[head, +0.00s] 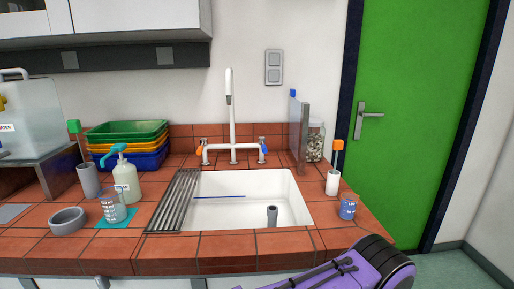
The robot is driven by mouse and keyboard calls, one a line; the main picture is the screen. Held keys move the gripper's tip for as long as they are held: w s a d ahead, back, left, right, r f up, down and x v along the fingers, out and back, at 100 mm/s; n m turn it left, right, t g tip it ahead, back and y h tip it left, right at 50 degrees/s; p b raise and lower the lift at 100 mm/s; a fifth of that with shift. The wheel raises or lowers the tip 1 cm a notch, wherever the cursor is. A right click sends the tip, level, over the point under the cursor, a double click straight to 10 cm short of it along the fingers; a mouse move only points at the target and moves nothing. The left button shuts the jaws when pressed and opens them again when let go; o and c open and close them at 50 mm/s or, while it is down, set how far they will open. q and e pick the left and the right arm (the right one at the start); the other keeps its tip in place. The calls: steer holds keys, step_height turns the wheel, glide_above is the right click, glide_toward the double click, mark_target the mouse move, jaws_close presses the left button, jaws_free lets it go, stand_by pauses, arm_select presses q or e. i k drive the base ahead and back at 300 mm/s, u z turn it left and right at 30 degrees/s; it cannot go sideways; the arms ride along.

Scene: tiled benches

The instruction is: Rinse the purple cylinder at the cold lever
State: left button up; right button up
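The white tap (232,125) stands behind the white sink (290,188). It has an orange lever (198,150) on its left side and a blue lever (264,149) on its right side, which I take as the cold one. I cannot make out any water running from the spout. I see no clear purple cylinder on the bench or in the sink. A purple and black link with cables at the bottom right looks like my own arm. Neither gripper shows in the head view.
A grey upright tube (272,215) stands in the sink. A ribbed drainer (174,202) lies at its left. A pump bottle (126,182), beaker (112,207) and grey bowl (67,220) stand farther left. A blue-marked beaker (348,208) and white brush holder (332,184) stand right. A grey panel (299,135) rises behind.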

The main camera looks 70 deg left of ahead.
mark_target(261, 140)
steer(key=u, duration=2.3)
